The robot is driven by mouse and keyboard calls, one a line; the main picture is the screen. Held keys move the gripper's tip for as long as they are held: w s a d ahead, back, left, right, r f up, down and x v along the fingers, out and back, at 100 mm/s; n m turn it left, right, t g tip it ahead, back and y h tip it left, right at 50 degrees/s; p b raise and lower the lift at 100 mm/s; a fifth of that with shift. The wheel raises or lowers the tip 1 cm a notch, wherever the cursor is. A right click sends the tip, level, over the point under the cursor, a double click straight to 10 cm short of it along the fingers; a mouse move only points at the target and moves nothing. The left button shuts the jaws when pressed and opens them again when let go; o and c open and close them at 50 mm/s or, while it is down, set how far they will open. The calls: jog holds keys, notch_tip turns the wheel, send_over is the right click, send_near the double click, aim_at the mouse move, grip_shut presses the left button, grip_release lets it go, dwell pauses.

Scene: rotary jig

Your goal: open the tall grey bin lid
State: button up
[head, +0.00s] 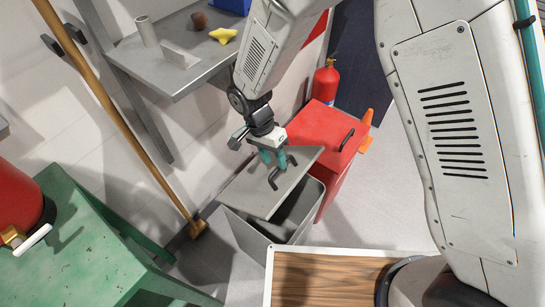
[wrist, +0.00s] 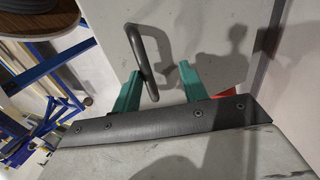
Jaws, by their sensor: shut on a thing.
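The tall grey bin (head: 246,238) stands on the floor at the lower middle of the head view. Its grey lid (head: 243,192) is tilted up, with a dark gap into the bin under its right side. A dark bar handle (head: 272,180) is on the lid; it also shows in the wrist view (wrist: 139,55). My gripper (head: 273,162), with teal fingers, is at the lid and shut on the handle. In the wrist view the fingers (wrist: 158,88) stand on either side of the handle's lower end. Part of the bin's inside is in shadow.
A red box (head: 318,130) with a dark handle stands right behind the bin, near a fire extinguisher (head: 325,82) and an orange cone (head: 366,125). A green table (head: 80,250) is at left, and a broom (head: 120,125) leans nearby. A wood-topped surface (head: 325,280) is in front.

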jog(key=shift+w+r, duration=0.15)
jog(key=s+d+r, duration=0.2)
jog(key=s+d, duration=0.1)
jog(key=s, duration=0.4)
jog(key=s+d+r, duration=0.2)
jog(key=s+d, duration=0.1)
jog(key=s, duration=0.4)
jog(key=shift+s+d+r, duration=0.35)
jog(key=shift+s, duration=0.05)
